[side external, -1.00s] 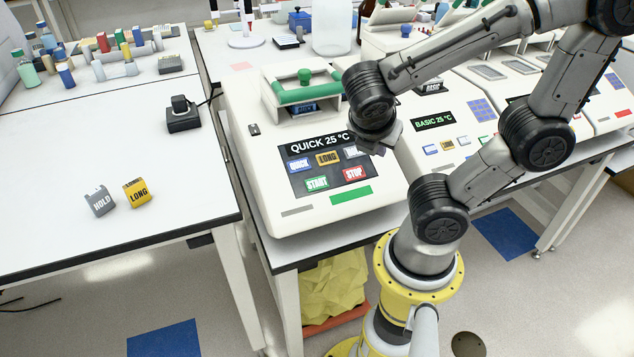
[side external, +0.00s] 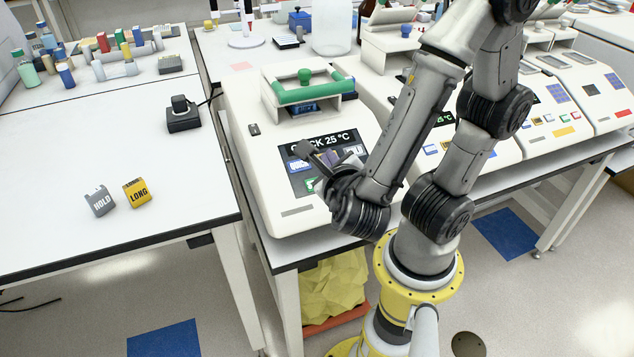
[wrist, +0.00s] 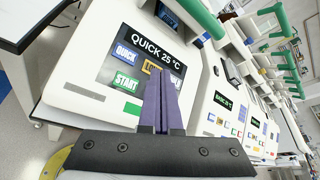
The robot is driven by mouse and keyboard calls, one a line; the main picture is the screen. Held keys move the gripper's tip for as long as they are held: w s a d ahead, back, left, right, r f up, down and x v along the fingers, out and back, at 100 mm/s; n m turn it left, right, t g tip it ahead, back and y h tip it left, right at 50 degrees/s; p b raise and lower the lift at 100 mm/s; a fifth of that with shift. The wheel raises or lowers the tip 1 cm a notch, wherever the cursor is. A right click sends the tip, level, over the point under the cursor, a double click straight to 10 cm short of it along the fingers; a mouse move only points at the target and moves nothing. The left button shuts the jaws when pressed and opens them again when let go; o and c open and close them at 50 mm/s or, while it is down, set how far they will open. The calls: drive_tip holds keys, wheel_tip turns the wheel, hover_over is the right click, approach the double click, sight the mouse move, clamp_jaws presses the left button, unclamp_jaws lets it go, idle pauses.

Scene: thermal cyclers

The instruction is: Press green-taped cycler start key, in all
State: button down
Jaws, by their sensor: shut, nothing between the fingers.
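The green-taped cycler (side external: 250,170) is the white machine with a green handle bar; its display reads QUICK 25 °C in the wrist view (wrist: 155,42). Its green START key (wrist: 126,82) shows clearly there, with the green tape (wrist: 132,108) below. In the side view the key is partly hidden by my wrist. My gripper (wrist: 160,72), with purple fingers, is shut and empty. It is over the key panel, with its fingertips to the right of START, covering part of the yellow LONG key (wrist: 151,67). STOP is hidden. I cannot tell whether the fingers touch the panel.
More cyclers stand to the right, one with yellow tape (side external: 564,131). The left bench holds a grey HOLD block (side external: 99,201), a yellow LONG block (side external: 137,193) and a black device (side external: 183,116). A gap separates the benches. The left bench's front is mostly clear.

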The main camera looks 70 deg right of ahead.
drive_tip(key=shift+w+d+f, duration=0.45)
drive_tip(key=shift+f, duration=0.9)
drive_tip(key=shift+w+d+f, duration=0.4)
drive_tip(key=shift+d+f, duration=0.05)
drive_tip(key=shift+f, duration=0.9)
drive_tip(key=shift+w+d+f, duration=0.45)
drive_tip(key=shift+f, duration=0.9)
drive_tip(key=shift+w+d+f, duration=0.1)
drive_tip(key=shift+d+f, duration=0.05)
drive_tip(key=shift+f, duration=0.2)
drive_tip(key=shift+w+f, duration=0.1)
drive_tip(key=shift+f, duration=0.2)
drive_tip(key=shift+r, duration=0.15)
drive_tip(key=shift+s+r, duration=0.25)
drive_tip(key=shift+r, duration=0.3)
